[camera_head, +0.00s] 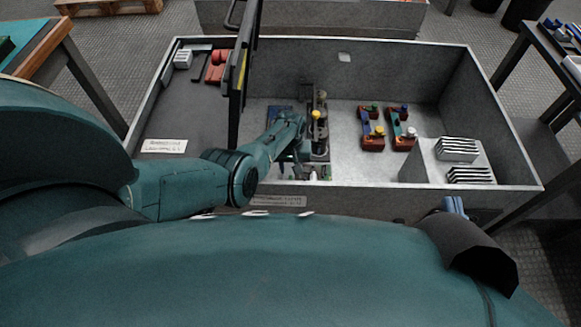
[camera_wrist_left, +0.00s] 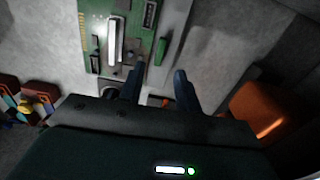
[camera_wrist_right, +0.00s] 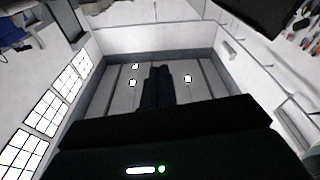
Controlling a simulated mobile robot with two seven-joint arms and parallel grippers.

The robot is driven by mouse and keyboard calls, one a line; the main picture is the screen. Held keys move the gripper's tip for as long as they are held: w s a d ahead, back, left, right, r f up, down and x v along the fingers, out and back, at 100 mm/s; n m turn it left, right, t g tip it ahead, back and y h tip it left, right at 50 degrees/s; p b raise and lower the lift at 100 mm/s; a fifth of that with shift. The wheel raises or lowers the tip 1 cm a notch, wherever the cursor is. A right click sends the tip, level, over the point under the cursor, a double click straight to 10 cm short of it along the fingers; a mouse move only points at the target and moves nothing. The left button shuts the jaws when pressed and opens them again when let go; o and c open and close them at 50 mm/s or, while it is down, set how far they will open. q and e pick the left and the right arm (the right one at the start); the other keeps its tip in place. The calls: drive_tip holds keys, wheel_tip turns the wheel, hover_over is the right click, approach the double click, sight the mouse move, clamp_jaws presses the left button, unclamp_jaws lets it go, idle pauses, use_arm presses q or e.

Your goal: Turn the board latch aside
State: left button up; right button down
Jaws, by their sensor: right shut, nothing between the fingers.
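A green circuit board (camera_wrist_left: 125,35) lies under my left gripper in the left wrist view. At its right edge is a small green bar (camera_wrist_left: 161,51) that looks like the board latch. My left gripper (camera_wrist_left: 160,82) is open, its two blue fingers apart, with the green bar in line with the gap and nothing visibly held. In the head view my left gripper (camera_head: 299,168) is low inside the grey case, over the board, which is mostly hidden. My right gripper (camera_wrist_right: 158,72) is shut and empty in the right wrist view, away from the board; its fingers show in the head view (camera_head: 454,205).
Red blocks with coloured knobs (camera_head: 372,128) stand right of my left gripper inside the grey case (camera_head: 420,72). A grey box with striped slots (camera_head: 425,158) is further right. A dark upright panel (camera_head: 241,65) rises left of the gripper.

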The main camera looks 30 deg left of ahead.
use_arm(q)
wheel_tip(320, 180, up, 7)
drive_tip(key=p, duration=0.4)
drive_tip(key=shift+f, duration=0.15)
use_arm(e)
drive_tip(key=shift+w+d+m+g+h, duration=0.1)
drive_tip(key=shift+d+m+g+h, duration=0.2)
drive_tip(key=shift+d+g+h, duration=0.6)
drive_tip(key=shift+a, duration=0.1)
drive_tip(key=shift+r, duration=0.1)
